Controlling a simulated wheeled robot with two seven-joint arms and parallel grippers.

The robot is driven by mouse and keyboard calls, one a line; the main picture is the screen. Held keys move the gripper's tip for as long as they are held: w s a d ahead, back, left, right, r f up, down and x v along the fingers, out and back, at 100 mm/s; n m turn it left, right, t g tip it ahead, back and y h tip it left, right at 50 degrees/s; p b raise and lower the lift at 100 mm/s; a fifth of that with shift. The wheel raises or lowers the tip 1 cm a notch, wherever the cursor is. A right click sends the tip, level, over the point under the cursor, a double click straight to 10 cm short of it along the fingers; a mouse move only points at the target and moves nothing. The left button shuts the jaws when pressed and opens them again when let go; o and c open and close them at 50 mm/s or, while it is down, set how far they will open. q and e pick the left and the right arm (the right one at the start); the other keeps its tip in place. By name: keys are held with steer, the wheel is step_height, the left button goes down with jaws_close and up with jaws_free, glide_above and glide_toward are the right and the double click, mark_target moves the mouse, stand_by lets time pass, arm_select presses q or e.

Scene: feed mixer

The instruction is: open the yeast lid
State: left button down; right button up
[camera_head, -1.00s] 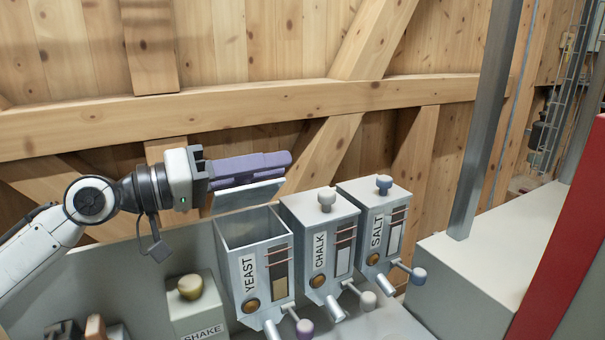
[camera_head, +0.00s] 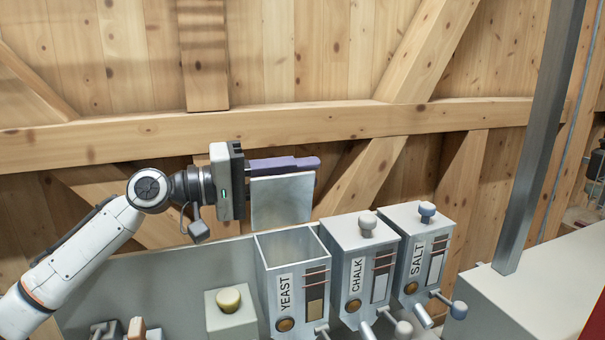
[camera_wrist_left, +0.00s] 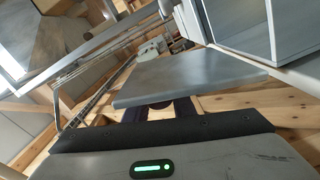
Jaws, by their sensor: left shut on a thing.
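The yeast dispenser (camera_head: 292,282) is a grey metal box labelled YEAST, and its top is open. Its lid (camera_head: 282,201) is a flat grey plate that stands nearly upright above the back edge of the box. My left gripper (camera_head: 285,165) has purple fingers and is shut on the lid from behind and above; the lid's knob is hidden. In the left wrist view the lid (camera_wrist_left: 190,78) lies just beyond the gripper (camera_wrist_left: 158,112), with the open box (camera_wrist_left: 243,28) at the upper right. My right gripper is not in view.
The chalk dispenser (camera_head: 360,262) and the salt dispenser (camera_head: 418,245) stand to the right with their knobbed lids on. A grey post (camera_head: 540,140) rises at the right. A wooden wall is behind.

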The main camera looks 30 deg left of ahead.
mark_target(254, 179)
arm_select(q)
steer(key=shift+w+a, duration=0.2)
steer(key=shift+a, duration=0.1)
steer(key=c, duration=1.5)
jaws_free()
steer(key=shift+f, duration=0.1)
steer(key=shift+s+a+f+b, duration=0.15)
steer(key=shift+s+a+b, duration=0.15)
steer(key=shift+s+b, duration=0.1)
steer(key=b+v, duration=0.2)
steer(key=v, duration=0.2)
steer(key=shift+s+a, duration=0.15)
steer(key=shift+s, duration=0.05)
steer(key=shift+s+a, duration=0.5)
steer(key=shift+s, duration=0.05)
steer(key=shift+s+a, duration=0.2)
